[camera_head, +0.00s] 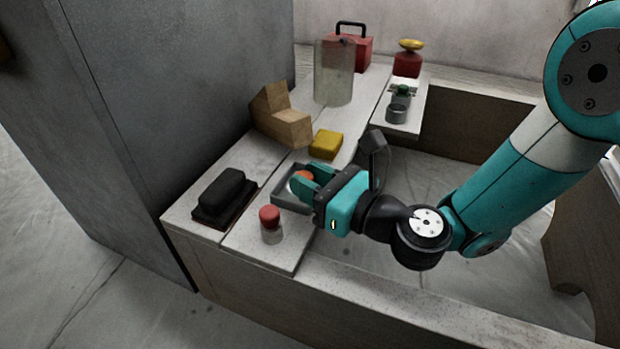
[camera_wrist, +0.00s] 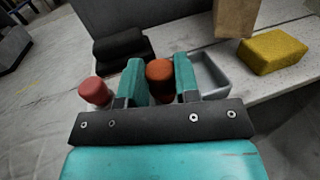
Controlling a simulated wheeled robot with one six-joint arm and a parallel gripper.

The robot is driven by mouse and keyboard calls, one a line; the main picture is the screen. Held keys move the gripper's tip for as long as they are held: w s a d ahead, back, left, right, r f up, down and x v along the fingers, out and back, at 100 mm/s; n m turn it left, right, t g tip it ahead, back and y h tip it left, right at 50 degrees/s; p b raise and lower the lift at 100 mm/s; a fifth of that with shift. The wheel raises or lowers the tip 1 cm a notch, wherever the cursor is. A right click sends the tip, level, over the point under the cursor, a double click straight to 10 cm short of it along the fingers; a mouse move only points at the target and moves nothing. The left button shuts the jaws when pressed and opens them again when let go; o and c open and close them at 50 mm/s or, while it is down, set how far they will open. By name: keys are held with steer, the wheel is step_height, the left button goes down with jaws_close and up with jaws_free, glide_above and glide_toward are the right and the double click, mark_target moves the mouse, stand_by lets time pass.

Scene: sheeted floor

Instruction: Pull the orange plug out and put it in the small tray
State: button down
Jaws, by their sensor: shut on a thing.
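My gripper (camera_head: 302,185) is shut on the orange plug (camera_head: 303,174), which sits between its two teal fingers. The wrist view shows the orange plug (camera_wrist: 159,70) between the fingertips (camera_wrist: 160,78). The small grey tray (camera_head: 278,197) is on the counter under and beside the gripper, and its right part also shows in the wrist view (camera_wrist: 212,72). The plug is over or in the tray; I cannot tell whether it touches the tray floor. The fingers hide part of the tray and of the plug.
A red-capped jar (camera_head: 270,217) stands close in front of the tray. A black block on a dark base (camera_head: 224,192) lies to the left. A yellow sponge (camera_head: 326,144), a wooden block (camera_head: 281,122) and a clear cylinder (camera_head: 334,75) are behind. A grey socket-like fitting (camera_head: 397,111) sits farther back.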

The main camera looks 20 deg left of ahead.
steer(key=shift+f+b, duration=0.5)
steer(key=shift+f, duration=0.15)
steer(key=c, duration=0.8)
jaws_free()
